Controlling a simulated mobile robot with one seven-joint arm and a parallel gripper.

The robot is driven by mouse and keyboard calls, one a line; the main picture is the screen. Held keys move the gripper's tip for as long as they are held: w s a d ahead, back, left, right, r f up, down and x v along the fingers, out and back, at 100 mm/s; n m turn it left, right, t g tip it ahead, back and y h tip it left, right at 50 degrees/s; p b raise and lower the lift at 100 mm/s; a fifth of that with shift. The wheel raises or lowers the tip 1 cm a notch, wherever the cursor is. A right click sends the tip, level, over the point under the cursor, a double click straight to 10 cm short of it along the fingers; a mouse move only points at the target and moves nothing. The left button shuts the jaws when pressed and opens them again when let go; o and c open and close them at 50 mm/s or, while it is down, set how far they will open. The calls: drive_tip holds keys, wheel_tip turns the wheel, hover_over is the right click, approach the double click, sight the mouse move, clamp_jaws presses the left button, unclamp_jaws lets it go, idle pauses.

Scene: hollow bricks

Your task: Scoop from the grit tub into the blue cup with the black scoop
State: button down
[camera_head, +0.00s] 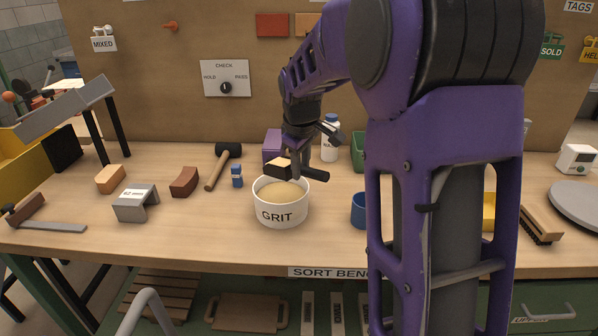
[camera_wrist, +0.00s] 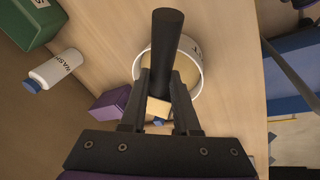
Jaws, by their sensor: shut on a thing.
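The white grit tub (camera_head: 281,213), lettered GRIT, stands on the bench with tan grit inside; its rim also shows in the wrist view (camera_wrist: 196,80). My gripper (camera_head: 297,165) is shut on the handle of the black scoop (camera_head: 315,173) and holds it above the tub. The scoop's handle points right in the head view and up in the wrist view (camera_wrist: 167,35). Pale tan material, apparently grit, shows in the scoop's bowl. The blue cup (camera_head: 359,211) stands right of the tub, partly hidden by my arm; its inside is not visible.
A purple box (camera_head: 272,147), a white bottle (camera_head: 330,138) and a green bin (camera_head: 358,151) stand behind the tub. A small blue bottle (camera_head: 237,176) and a mallet (camera_head: 217,170) are to its left. Bench in front is clear.

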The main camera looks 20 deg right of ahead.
drive_tip(key=shift+s+d+t+b, duration=0.3)
drive_tip(key=shift+t+b, duration=0.2)
drive_tip(key=shift+b, duration=0.15)
drive_tip(key=shift+s+d+r+y, duration=0.1)
drive_tip(key=shift+s+r+y, duration=0.15)
drive_tip(key=shift+r, duration=0.35)
drive_tip(key=shift+s+d+r+y, duration=0.1)
drive_tip(key=shift+s+r+y, duration=0.1)
drive_tip(key=shift+r, duration=0.35)
drive_tip(key=shift+r+t, duration=0.1)
drive_tip(key=shift+t, duration=0.2)
